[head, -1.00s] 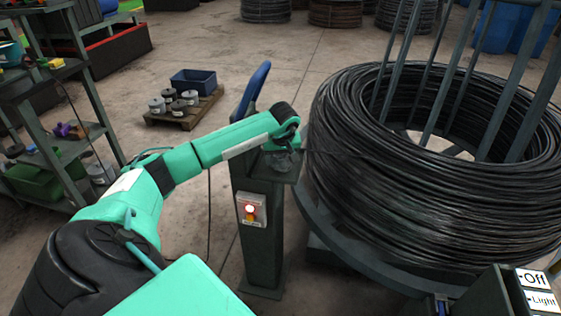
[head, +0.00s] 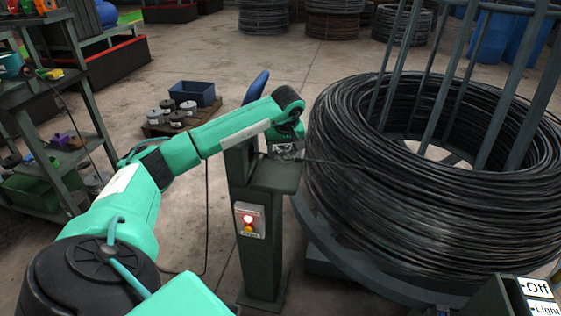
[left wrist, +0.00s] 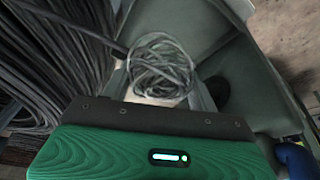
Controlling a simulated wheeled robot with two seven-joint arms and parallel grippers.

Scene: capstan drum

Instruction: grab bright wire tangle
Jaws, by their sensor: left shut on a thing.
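The bright wire tangle (head: 288,152) is a small silvery ball of thin wire above the top of the dark green post (head: 262,230). It shows large in the left wrist view (left wrist: 160,68), just beyond my gripper's edge. A dark wire runs from the tangle to the big coil. My left gripper (head: 287,146) is over the post and shut on the tangle; its fingertips are mostly hidden. Whether the tangle still touches the post is unclear. My right gripper is not in view.
A large coil of black wire (head: 400,215) on a drum with upright bars stands right of the post. A box with a lit red button (head: 249,220) is on the post. A pallet (head: 165,128) with spools and shelves (head: 60,170) stand left.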

